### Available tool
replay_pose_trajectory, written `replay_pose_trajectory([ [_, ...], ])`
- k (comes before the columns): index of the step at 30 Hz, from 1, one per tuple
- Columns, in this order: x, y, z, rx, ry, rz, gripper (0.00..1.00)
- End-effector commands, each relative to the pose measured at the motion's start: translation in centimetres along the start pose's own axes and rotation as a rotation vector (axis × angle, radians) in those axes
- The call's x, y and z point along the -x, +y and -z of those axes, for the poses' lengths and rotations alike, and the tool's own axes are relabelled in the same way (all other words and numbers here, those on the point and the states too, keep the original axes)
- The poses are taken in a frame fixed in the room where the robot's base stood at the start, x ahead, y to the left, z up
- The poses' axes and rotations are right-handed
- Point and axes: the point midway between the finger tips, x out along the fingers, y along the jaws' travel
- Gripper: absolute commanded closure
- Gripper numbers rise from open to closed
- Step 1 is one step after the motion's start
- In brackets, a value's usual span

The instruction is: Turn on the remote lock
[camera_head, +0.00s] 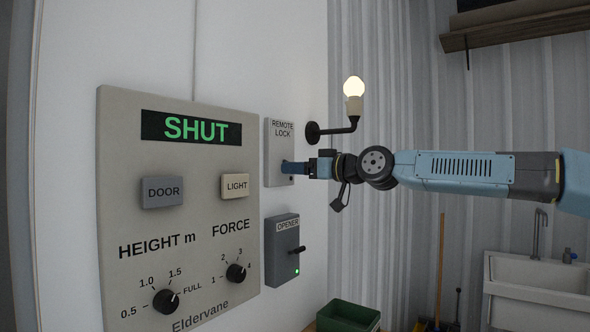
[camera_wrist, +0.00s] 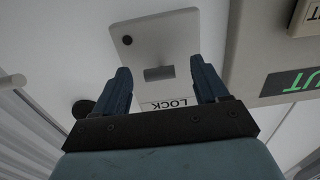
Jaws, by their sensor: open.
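The remote lock (camera_head: 280,150) is a grey box on the white wall, labelled REMOTE LOCK, right of the large control panel. In the wrist view the remote lock (camera_wrist: 150,30) appears upside down, with a darker grey rectangular part (camera_wrist: 159,73) in its middle and a small dark dot (camera_wrist: 127,40) near one corner. I cannot tell the position of the rectangular part. My gripper (camera_head: 289,168) is at the lower part of the box, pointing at the wall. In the wrist view my gripper (camera_wrist: 159,64) is open, with one blue finger on either side of the rectangular part and nothing held. Contact is unclear.
The control panel (camera_head: 180,215) reads SHUT in green and has DOOR and LIGHT buttons and two knobs. The opener box (camera_head: 282,250) with a lever and green light is below the lock. A lit bulb lamp (camera_head: 354,95) stands out from the wall just above my wrist.

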Motion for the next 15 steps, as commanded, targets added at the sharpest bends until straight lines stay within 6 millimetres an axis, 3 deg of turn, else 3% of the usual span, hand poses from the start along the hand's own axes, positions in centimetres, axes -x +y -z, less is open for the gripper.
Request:
replay_pose_trajectory([
  [6,-1.7,0.0,0.0,0.000,0.001,-0.001,0.27],
  [15,-2.1,0.1,0.0,0.000,0.000,-0.001,0.27],
])
